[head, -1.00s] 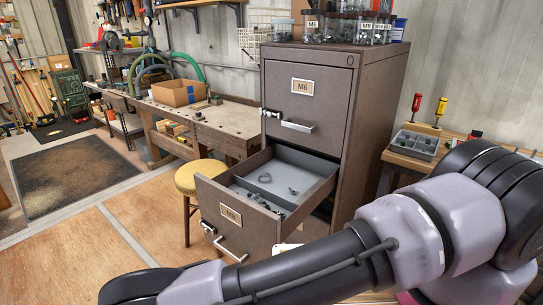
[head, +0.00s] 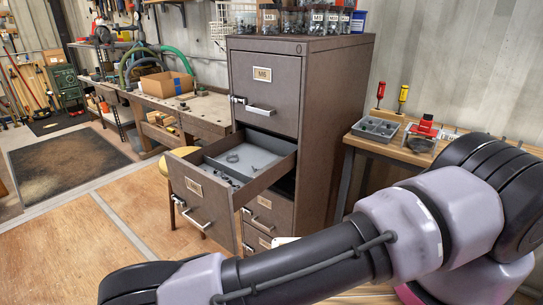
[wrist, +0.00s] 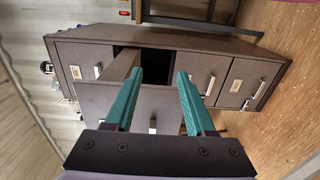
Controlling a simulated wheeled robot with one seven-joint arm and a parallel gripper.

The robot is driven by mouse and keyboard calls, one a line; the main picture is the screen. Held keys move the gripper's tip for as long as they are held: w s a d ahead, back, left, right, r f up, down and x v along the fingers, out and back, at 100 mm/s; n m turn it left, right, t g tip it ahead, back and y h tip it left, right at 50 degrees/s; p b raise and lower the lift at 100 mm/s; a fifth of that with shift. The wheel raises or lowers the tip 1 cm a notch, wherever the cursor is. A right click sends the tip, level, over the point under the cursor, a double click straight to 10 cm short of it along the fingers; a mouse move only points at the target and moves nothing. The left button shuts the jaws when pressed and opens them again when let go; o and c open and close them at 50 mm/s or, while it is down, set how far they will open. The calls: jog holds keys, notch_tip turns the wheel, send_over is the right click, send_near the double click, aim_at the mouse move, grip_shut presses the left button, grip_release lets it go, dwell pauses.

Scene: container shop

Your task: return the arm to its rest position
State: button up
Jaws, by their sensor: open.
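My arm reaches across the lower right of the head view, its end running out of the picture at the bottom left. My gripper (wrist: 158,95) shows in the wrist view with two teal fingers apart and nothing between them. Beyond the fingers is the brown filing cabinet (wrist: 115,50), seen sideways. In the head view the cabinet (head: 340,110) stands in the middle. Its second drawer (head: 205,205) is pulled out, with a grey tray and small metal parts inside. The gripper looks clear of the cabinet.
A workbench (head: 205,112) with a cardboard box (head: 166,84) stands behind at left. A yellow stool (head: 172,160) is partly hidden by the open drawer. A small table (head: 400,150) with a grey parts tray (head: 376,129) stands at right. The wooden floor (head: 60,240) at left is clear.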

jog(key=w+d+r+m+g, duration=0.1)
jog(key=w+r+m+g, duration=0.2)
jog(key=w+r+g, duration=0.45)
jog(key=w+d+r+m+g, duration=0.1)
jog(key=w+r+m+g, duration=0.3)
jog(key=r, duration=0.7)
jog(key=w+d+r+g+y, duration=0.1)
jog(key=w+d+r+y, duration=0.15)
jog(key=r, duration=0.25)
jog(key=w+d+r+m+g+y, duration=0.1)
jog(key=w+d+r, duration=0.2)
jog(key=d+r, duration=0.15)
jog(key=w+d+r+g+y, duration=0.1)
jog(key=w+d+r+g, duration=0.1)
jog(key=r, duration=0.4)
jog(key=d+r+m+t+y, duration=0.25)
jog(key=d+r+y, duration=0.45)
jog(key=d+r, duration=0.9)
jog(key=s+d+r+m+t+y, duration=0.1)
jog(key=s+d+r+m+t, duration=0.3)
jog(key=s+d+r+t, duration=0.2)
jog(key=s+d+r, duration=0.2)
jog(key=s+d, duration=0.2)
jog(key=d, duration=0.1)
jog(key=shift+d, duration=0.3)
